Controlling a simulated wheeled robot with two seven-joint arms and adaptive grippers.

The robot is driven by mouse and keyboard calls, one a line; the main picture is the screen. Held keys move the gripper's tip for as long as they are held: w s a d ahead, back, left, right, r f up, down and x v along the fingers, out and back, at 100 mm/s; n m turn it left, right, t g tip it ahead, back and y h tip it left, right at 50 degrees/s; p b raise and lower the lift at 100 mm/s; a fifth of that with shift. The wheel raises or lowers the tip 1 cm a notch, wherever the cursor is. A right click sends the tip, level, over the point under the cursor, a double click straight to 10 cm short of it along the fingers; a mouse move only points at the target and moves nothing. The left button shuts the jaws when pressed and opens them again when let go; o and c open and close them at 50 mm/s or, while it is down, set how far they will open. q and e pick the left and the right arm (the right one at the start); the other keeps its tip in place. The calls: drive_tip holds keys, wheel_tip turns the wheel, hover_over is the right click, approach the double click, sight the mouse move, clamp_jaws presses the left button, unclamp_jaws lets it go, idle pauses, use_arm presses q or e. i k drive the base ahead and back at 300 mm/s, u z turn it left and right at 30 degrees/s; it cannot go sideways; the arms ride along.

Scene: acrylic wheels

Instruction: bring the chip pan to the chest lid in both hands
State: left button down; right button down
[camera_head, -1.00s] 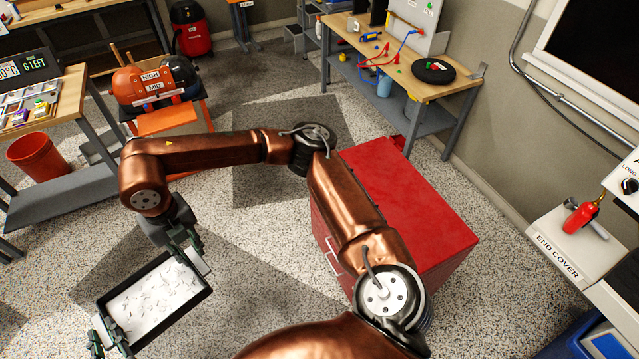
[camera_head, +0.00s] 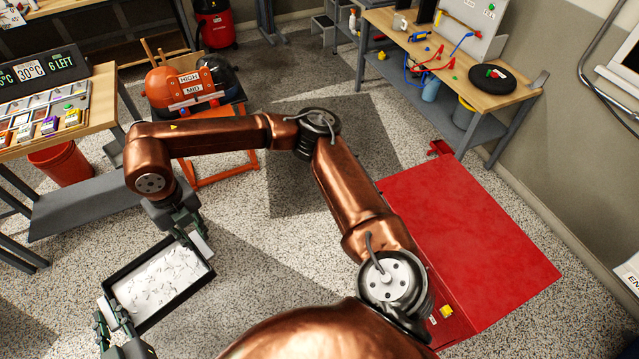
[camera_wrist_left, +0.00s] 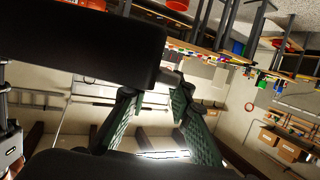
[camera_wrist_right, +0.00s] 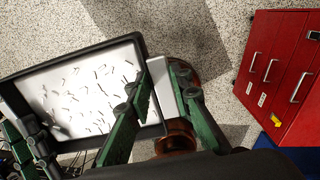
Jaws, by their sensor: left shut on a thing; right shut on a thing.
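The chip pan (camera_head: 158,284) is a black-rimmed rectangular tray with a white inside and many small pale chips. It is held above the floor at lower left in the head view and also shows in the right wrist view (camera_wrist_right: 75,95). My left gripper (camera_head: 114,318) is shut on its near left end. My right gripper (camera_head: 189,238) is shut on its far right end, its green fingers (camera_wrist_right: 160,98) across the rim. The chest lid (camera_head: 475,235) is the flat red top at right, apart from the pan; my right arm hides part of the chest.
Red drawer fronts with handles (camera_wrist_right: 270,65) show in the right wrist view. A yellow item (camera_head: 446,311) is at the chest's near edge. An orange machine (camera_head: 180,88) stands on a stand behind my right arm. Workbenches (camera_head: 470,80) are behind. Speckled floor lies between pan and chest.

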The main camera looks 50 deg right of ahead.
sight(465, 226)
drive_tip(key=i, duration=0.9)
drive_tip(key=z, duration=3.65)
